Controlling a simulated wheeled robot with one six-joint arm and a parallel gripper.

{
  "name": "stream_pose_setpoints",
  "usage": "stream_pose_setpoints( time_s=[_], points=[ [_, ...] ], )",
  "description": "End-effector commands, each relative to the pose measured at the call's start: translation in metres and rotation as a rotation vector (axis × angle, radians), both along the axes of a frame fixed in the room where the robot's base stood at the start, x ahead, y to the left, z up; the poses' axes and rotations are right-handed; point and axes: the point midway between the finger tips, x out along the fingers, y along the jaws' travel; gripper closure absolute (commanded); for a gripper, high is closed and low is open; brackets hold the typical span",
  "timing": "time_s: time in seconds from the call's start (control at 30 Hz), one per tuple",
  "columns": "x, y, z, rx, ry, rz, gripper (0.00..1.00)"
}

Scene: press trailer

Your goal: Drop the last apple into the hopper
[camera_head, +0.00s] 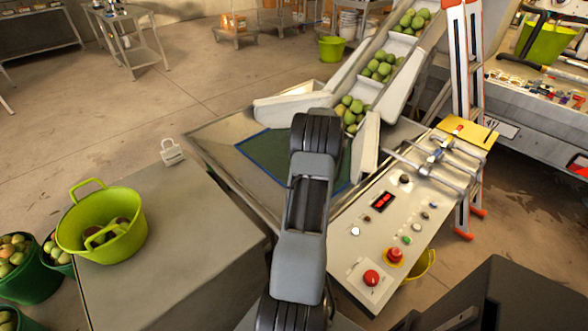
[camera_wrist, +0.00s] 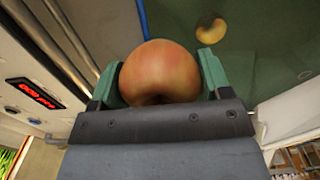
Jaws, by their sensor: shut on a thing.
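My gripper (camera_wrist: 160,80) is shut on a red-orange apple (camera_wrist: 160,72), which sits between its two green fingers in the wrist view. In the head view my arm reaches over the hopper and hides the gripper and the held apple. The hopper (camera_head: 225,130) is a wide metal tray with a dark green, blue-edged floor at the foot of the incline. In the wrist view its green floor (camera_wrist: 275,50) lies beyond the fingers. A smaller yellow-red round thing (camera_wrist: 211,30), apparently another apple, shows against that green, apart from the held apple.
A conveyor (camera_head: 398,48) with green apples rises behind the hopper. A control panel (camera_head: 385,235) with a red button is right of my arm. A lime tub (camera_head: 128,240) holding dark round things stands on the grey table (camera_head: 180,285); apple-filled buckets (camera_head: 35,285) stand left.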

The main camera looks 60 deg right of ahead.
Motion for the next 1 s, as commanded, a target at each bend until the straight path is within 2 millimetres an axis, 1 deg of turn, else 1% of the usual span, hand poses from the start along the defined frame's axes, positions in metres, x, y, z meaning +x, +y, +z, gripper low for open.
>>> stream_pose_setpoints(
  time_s=[0.03,0.2,0.27,0.47,0.67,1.0],
  points=[
    [0.002,-0.009,0.000,-0.002,-0.002,0.042,0.56],
    [0.011,-0.026,0.013,-0.003,-0.002,0.184,0.56],
    [0.013,-0.029,0.016,-0.002,-0.001,0.232,0.56],
    [0.013,-0.029,0.014,0.000,0.000,0.323,0.56],
    [0.013,-0.029,0.002,0.000,0.000,0.335,0.56],
    [0.013,-0.029,-0.033,0.000,0.000,0.333,0.56]
  ],
)
